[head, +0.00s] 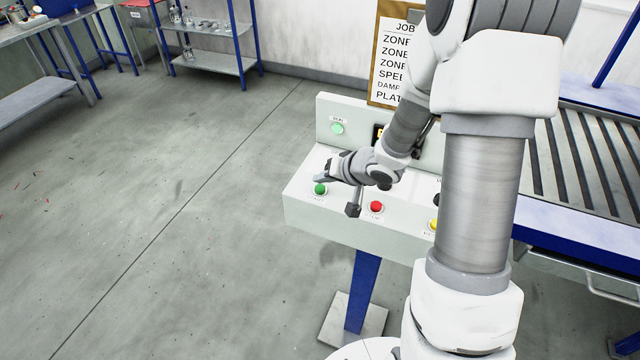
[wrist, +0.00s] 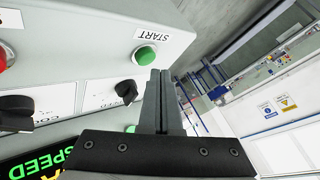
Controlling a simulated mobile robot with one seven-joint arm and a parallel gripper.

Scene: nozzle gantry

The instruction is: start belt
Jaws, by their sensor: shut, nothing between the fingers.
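The green START button (head: 320,189) sits at the left end of the sloping top of a pale control panel (head: 300,205). In the wrist view the green button (wrist: 146,55) stands beside its START label (wrist: 153,33). My gripper (head: 322,177) is shut and empty, its fingertips just above the green button in the head view. In the wrist view the closed fingers (wrist: 165,75) end right by the button; I cannot tell whether they touch it. A pale green lamp (head: 337,128) is on the panel's upright back. The roller conveyor (head: 590,150) is at the right.
A red button (head: 376,207) and a yellow button (head: 433,225) lie further right on the panel. A black knob (wrist: 127,91) and part of a SPEED display (wrist: 40,162) show in the wrist view. A job board (head: 388,60) stands behind. Open floor lies left.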

